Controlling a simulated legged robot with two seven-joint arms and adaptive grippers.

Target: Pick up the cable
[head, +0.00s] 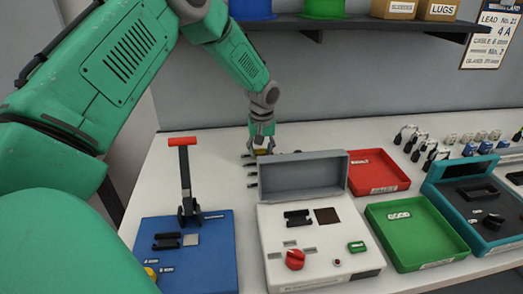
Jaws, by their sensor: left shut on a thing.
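Several short dark cable pieces (252,170) lie on the white table, in a row just left of the grey open lid. My left arm reaches over from the left, and its gripper (262,151) points down at the far end of this row, behind the lid. It is shut on a cable there, low at the table top. The held cable is small and mostly hidden by the fingers. My right gripper is out of view.
The white box (320,258) with the raised grey lid (303,180) stands in front of the gripper. A blue base (208,262) with a red-handled lever (183,142) is at left. Red (378,188) and green (452,248) trays and a teal box (438,192) are at right.

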